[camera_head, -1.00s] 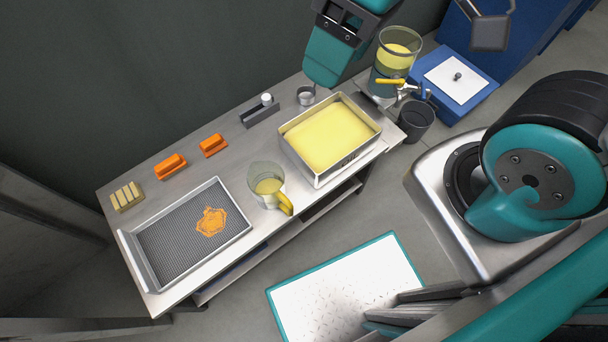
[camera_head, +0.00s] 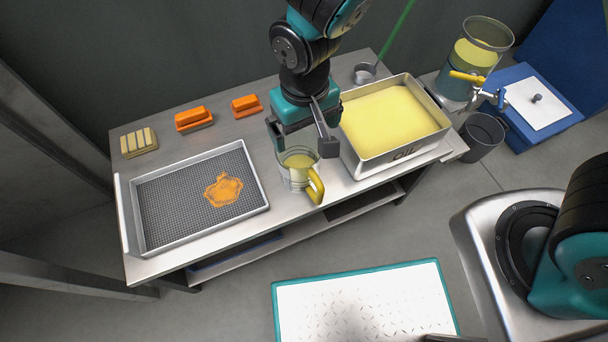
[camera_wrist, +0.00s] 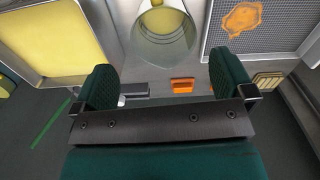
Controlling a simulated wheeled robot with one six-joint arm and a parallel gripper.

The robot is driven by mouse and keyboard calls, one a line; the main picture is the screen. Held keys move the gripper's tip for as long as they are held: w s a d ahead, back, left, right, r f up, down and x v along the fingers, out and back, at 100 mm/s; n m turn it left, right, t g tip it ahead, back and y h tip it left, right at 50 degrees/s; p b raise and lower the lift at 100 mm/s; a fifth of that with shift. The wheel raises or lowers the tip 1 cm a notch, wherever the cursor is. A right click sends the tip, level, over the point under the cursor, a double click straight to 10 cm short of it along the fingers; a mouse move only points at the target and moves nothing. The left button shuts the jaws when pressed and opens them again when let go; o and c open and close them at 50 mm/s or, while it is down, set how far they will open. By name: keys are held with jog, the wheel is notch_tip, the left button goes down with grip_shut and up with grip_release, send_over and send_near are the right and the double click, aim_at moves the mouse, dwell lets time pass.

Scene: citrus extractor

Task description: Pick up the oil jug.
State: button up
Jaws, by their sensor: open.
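The oil jug (camera_head: 299,176) is a clear measuring jug with yellow liquid inside and a yellow handle (camera_head: 317,187) at its front right. It stands upright near the table's front edge, between the mesh tray and the oil pan. My gripper (camera_head: 302,143) is open, with its fingers spread to either side just above or at the jug's rim. In the wrist view the jug (camera_wrist: 163,47) lies straight ahead, in line with the gap between the fingers (camera_wrist: 166,85). I cannot tell whether the fingers touch it.
The oil pan (camera_head: 358,157) stands close on the right, the mesh tray (camera_head: 155,215) with an orange patch on the left. Orange blocks (camera_head: 194,119), a yellow brush-like block (camera_head: 138,142) and a metal cup (camera_head: 364,73) with a green rod stand behind. A glass dispenser (camera_head: 470,60) is further right.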

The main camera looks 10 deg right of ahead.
aim_at(305, 173)
notch_tip(305, 173, down, 13)
jog(key=b, duration=0.3)
jog(key=shift+f+b, duration=0.1)
jog(key=shift+b, duration=0.2)
jog(key=shift+c, duration=0.5)
jog(key=c, duration=0.7)
